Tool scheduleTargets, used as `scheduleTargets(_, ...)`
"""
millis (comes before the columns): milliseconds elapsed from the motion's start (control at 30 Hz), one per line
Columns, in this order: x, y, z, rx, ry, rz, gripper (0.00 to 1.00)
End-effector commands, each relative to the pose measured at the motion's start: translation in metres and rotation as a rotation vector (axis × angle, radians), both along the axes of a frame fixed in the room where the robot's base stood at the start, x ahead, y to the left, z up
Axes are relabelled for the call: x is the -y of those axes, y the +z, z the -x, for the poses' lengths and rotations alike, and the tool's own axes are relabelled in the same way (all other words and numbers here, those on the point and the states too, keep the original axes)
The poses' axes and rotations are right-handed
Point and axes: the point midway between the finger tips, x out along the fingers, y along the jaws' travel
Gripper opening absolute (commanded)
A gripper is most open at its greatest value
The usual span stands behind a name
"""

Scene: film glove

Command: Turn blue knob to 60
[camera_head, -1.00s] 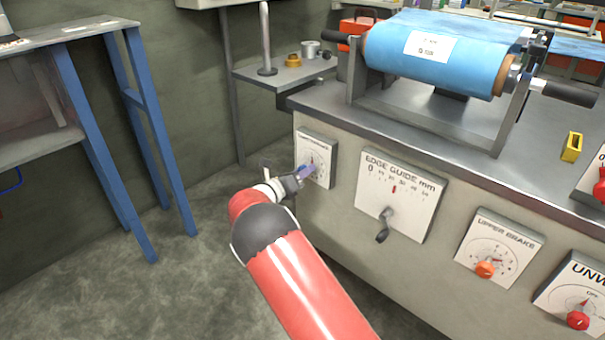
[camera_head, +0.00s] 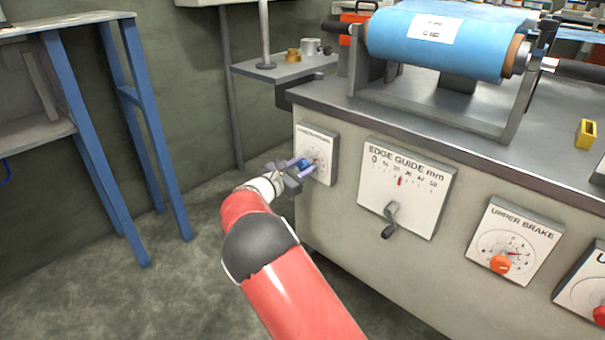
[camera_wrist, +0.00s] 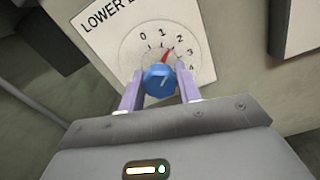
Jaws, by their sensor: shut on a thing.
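The blue knob (camera_wrist: 160,80) sits on a white dial plate (camera_wrist: 126,60) whose visible lettering starts "LOWER B"; the rest is cut off. Its red pointer (camera_wrist: 167,56) leans up and right, near the 2. Visible figures run from 0 to 4. My gripper (camera_wrist: 160,86) has one pale purple finger on each side of the knob and is shut on it. In the head view, my gripper (camera_head: 304,166) reaches the leftmost plate (camera_head: 321,142) on the cabinet front, partly hiding the blue knob (camera_head: 305,163).
To the right are the edge guide plate (camera_head: 430,182) with a grey crank (camera_head: 391,218) and the upper brake plate (camera_head: 520,235) with an orange knob (camera_head: 500,264). A blue-legged table (camera_head: 82,150) stands left. Floor between is clear.

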Motion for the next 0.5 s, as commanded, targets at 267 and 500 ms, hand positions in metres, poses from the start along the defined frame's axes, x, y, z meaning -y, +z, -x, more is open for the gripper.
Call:
scheduleTargets(267, -0.0005, -0.0023, 0.0001, 0.064, 0.001, -0.085, 0.11)
scheduleTargets(500, -0.0004, -0.0012, 0.0001, 0.082, 0.001, -0.108, 0.11)
